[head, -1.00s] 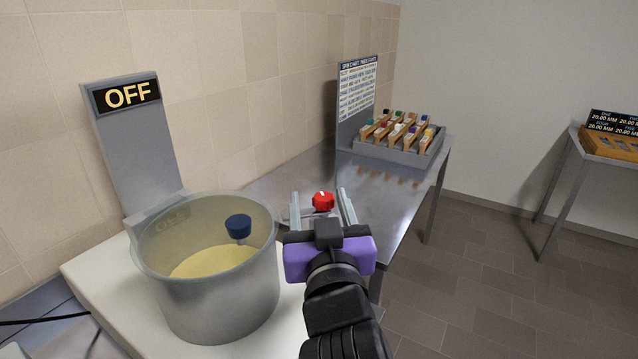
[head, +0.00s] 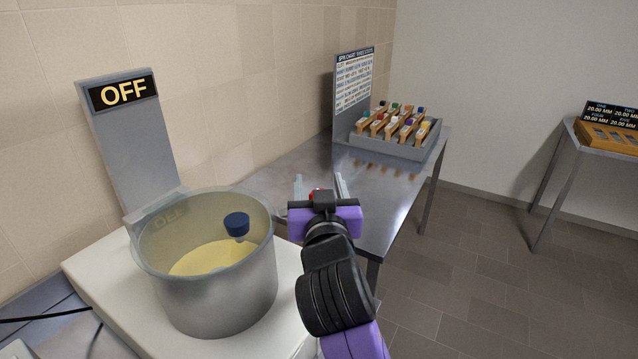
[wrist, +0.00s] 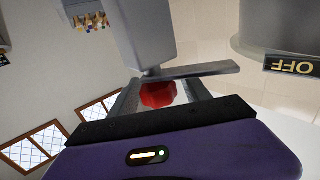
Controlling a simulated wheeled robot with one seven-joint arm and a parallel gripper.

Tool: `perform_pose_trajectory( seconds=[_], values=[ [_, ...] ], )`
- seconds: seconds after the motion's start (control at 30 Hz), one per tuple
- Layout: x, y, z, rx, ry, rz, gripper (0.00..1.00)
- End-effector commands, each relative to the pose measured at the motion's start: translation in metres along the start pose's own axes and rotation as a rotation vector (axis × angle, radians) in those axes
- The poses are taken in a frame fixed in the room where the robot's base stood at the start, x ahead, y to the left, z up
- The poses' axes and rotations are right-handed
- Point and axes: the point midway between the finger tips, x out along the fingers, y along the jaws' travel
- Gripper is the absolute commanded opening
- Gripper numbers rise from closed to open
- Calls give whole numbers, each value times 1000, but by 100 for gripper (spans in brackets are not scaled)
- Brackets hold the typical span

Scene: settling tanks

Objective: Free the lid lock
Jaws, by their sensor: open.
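A red knob (head: 318,192) shows as a sliver in the head view, mostly hidden behind my gripper (head: 320,180). In the wrist view the red knob (wrist: 158,94) lies between my open fingers, with some space at its sides. I cannot tell whether either finger touches it. A flat grey bar (wrist: 200,71) crosses just beyond the knob, beside a grey block (wrist: 150,30). Which part is the lid lock is not clear. A grey pot (head: 215,295) with yellow contents and a blue-capped piece (head: 237,224) stands left of my gripper.
An OFF sign (head: 124,91) stands on a grey post behind the pot. A steel table (head: 375,190) bears a rack (head: 395,147) of several colour-capped pieces and a text board (head: 353,85). Another table stands at far right. The floor between is clear.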

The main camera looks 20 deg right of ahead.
Motion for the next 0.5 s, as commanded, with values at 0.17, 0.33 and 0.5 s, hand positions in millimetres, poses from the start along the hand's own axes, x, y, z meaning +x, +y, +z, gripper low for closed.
perform_pose_trajectory(
  seconds=[0.17,0.33,0.5],
  values=[
    [0,0,0,0,0,0,50],
    [0,0,0,0,0,0,16],
    [0,0,0,0,0,0,0]
  ],
)
